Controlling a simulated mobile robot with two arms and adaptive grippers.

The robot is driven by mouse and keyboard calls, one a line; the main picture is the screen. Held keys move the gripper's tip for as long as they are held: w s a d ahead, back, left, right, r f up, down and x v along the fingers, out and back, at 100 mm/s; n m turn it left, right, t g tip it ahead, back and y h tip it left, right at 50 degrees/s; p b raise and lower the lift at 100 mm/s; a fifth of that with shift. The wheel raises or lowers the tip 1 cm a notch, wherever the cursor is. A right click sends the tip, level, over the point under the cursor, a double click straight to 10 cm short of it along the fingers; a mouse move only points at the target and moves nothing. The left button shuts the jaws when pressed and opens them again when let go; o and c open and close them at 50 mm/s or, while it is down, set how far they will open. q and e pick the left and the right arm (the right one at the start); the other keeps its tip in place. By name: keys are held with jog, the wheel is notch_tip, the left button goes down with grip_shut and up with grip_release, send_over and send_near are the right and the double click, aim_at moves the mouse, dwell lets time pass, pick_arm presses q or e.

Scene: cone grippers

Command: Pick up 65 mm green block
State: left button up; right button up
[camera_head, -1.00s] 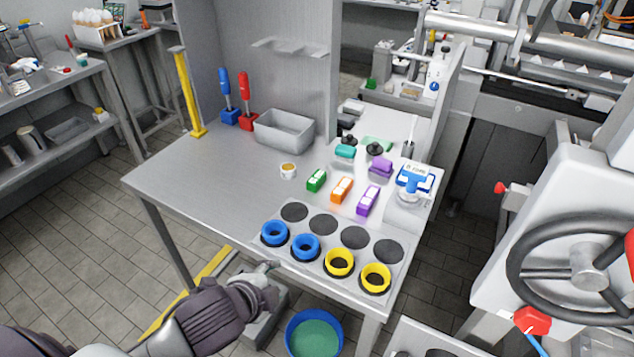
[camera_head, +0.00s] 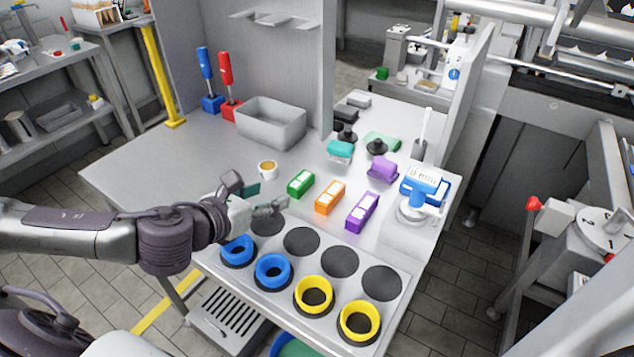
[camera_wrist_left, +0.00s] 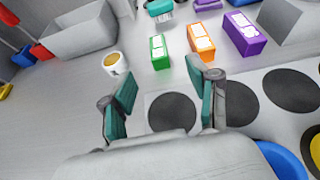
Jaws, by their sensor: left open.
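The green block (camera_head: 300,184) lies on the grey table, left of an orange block (camera_head: 329,196) and a purple block (camera_head: 362,211). It also shows in the left wrist view (camera_wrist_left: 160,52), ahead of the fingers and roughly between them. My left gripper (camera_head: 262,198) is open and empty, above the table just left of and nearer than the green block. Its two teal-padded fingers (camera_wrist_left: 160,95) stand wide apart in the left wrist view. The fingers do not touch the block. My right gripper does not show.
A small white cup (camera_head: 267,168) stands behind-left of the green block. A panel of dark round spots (camera_head: 300,241) holds blue rings (camera_head: 273,270) and yellow rings (camera_head: 314,295) in front. The table's left part is clear.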

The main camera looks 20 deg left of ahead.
aim_at(298, 181)
pick_arm(q)
jog(key=shift+w+a+f, duration=0.1)
jog(key=shift+w, duration=0.25)
jog(key=p+x, duration=0.1)
jog(key=x, duration=0.2)
jog(key=shift+w, duration=0.25)
jog(key=x, duration=0.3)
jog(key=shift+w+f, duration=0.2)
jog(key=shift+w, duration=0.1)
jog(key=shift+w+f, duration=0.2)
jog(key=shift+w, duration=0.3)
jog(key=x, duration=0.3)
jog(key=shift+w+f, duration=0.25)
jog(key=shift+w, duration=0.05)
jog(key=shift+w+f, duration=0.15)
jog(key=shift+w, duration=0.15)
grip_shut()
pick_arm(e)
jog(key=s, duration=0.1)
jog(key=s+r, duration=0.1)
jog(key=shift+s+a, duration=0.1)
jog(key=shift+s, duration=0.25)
